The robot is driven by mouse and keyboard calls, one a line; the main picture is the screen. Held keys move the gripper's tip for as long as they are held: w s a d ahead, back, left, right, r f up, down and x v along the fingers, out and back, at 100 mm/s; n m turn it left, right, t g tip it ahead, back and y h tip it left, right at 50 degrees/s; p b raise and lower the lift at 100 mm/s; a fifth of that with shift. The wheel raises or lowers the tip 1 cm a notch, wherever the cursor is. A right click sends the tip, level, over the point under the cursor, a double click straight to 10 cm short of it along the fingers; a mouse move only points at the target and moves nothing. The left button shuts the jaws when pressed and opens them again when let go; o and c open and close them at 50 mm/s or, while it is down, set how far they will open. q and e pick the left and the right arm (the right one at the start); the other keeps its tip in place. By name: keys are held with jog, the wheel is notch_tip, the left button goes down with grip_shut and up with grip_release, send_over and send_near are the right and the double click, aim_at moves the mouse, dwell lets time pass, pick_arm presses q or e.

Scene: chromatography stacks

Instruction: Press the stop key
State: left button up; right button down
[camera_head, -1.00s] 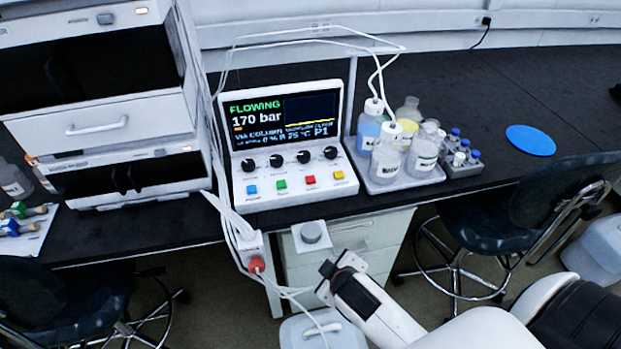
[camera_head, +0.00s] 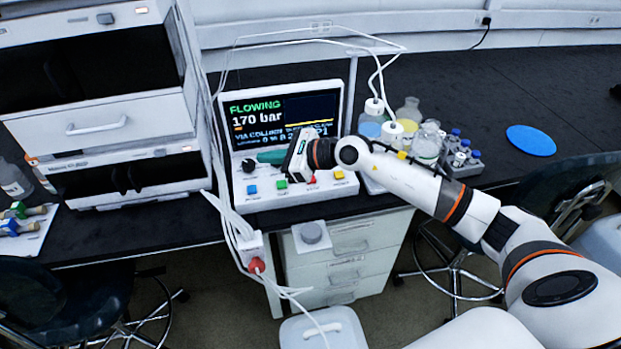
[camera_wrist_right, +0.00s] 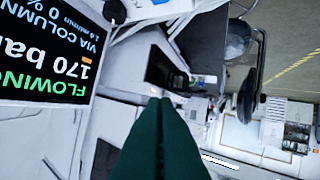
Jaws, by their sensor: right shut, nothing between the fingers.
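The control unit (camera_head: 265,203) stands on the black bench. Its screen (camera_head: 257,112) reads FLOWING and 170 bar; the screen also shows upside down in the right wrist view (camera_wrist_right: 45,50). A blue key (camera_head: 252,190), a green key (camera_head: 282,184), a red key (camera_head: 312,180) and a yellow key (camera_head: 339,175) sit along its front. I cannot read which is the stop key. My right gripper (camera_head: 262,157) is shut and empty, its green fingers (camera_wrist_right: 160,140) pointing left across the knob row, behind the keys in the picture. It hides most knobs. Contact cannot be told. My left gripper is not in view.
Bottles (camera_head: 410,112) stand in a tray right of the unit, beneath my right forearm. White tubes (camera_head: 372,75) arch above the screen. A white stacked instrument (camera_head: 130,130) stands at the left.

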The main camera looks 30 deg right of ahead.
aim_at(314, 181)
jog(key=w+d+f+n+g+h, duration=0.1)
jog(key=d+h, duration=0.4)
jog(key=d, duration=0.7)
jog(key=shift+w+d+f+n+g+h, duration=0.25)
jog(key=shift+w+f+n+g+h, duration=0.15)
jog(key=shift+w+f+n, duration=0.5)
jog(key=shift+s, duration=0.25)
notch_tip(314, 181, down, 8)
jog(key=b, duration=0.4)
jog(key=shift+r+b, duration=0.1)
jog(key=shift+b, duration=0.25)
jog(key=shift+f+b, duration=0.3)
jog(key=shift+f, duration=0.1)
jog(key=shift+f+b, duration=0.4)
jog(key=shift+b, duration=0.05)
